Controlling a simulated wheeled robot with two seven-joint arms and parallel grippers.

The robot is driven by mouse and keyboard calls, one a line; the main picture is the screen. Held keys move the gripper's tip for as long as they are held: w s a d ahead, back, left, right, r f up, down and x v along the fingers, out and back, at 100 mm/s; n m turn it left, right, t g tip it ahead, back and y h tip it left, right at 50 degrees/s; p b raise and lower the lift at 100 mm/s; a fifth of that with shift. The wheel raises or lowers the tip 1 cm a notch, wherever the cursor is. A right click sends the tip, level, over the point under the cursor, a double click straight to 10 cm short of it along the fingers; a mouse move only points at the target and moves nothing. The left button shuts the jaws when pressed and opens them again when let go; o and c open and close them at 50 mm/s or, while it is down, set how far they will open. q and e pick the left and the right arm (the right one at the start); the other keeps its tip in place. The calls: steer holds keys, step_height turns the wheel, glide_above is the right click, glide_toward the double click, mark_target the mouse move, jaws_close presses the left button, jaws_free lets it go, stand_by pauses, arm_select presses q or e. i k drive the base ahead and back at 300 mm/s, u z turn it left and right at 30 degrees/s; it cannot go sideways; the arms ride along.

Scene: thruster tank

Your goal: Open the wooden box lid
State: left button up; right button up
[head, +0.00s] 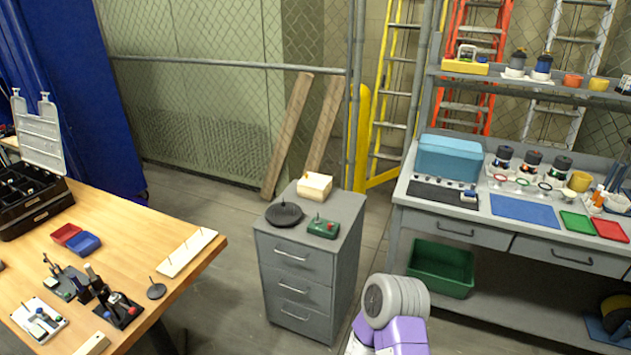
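A small pale wooden box (314,187) sits on top of the grey drawer cabinet (345,212), near its back edge. Its lid looks shut, with a small knob or mark on top that is too small to make out. Part of one of my arms, grey and purple, shows at the bottom centre-right, in front of the cabinet and well apart from the box. Neither of my grippers is in view.
A dark round disc (284,214) and a green device (323,228) share the cabinet top. A wooden table (130,230) with tools stands left. A grey workbench (480,222) with a blue case (448,158) stands right. Floor shows between cabinet and table.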

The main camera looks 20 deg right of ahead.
mark_target(314, 180)
steer(key=z, duration=2)
steer(key=i, duration=2.25)
steer(key=u, duration=1.1)
